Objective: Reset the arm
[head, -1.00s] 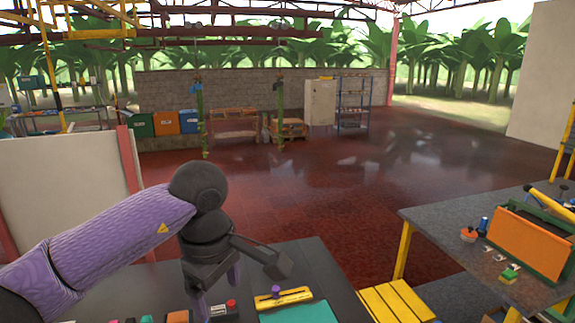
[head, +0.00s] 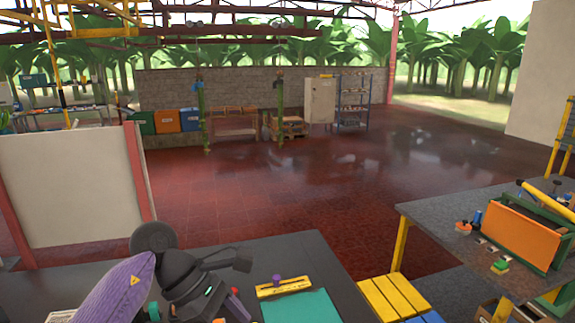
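My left arm, in a purple sleeve (head: 117,292), comes in from the lower left of the head view. Its dark wrist and gripper body (head: 195,280) are low over the dark table (head: 305,250). A dark arm-like part reaches right from the wrist toward the table's middle. The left gripper's fingertips are not clear, so I cannot tell if it is open or shut. My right arm and gripper are not in view. Two hanging green stems (head: 203,118) and (head: 280,110) are far off, near the back wall.
A teal mat (head: 300,306) and a yellow bar with a purple knob (head: 283,287) lie on the table. A yellow slatted stool (head: 393,298) stands to its right. Open red floor (head: 300,190) lies beyond.

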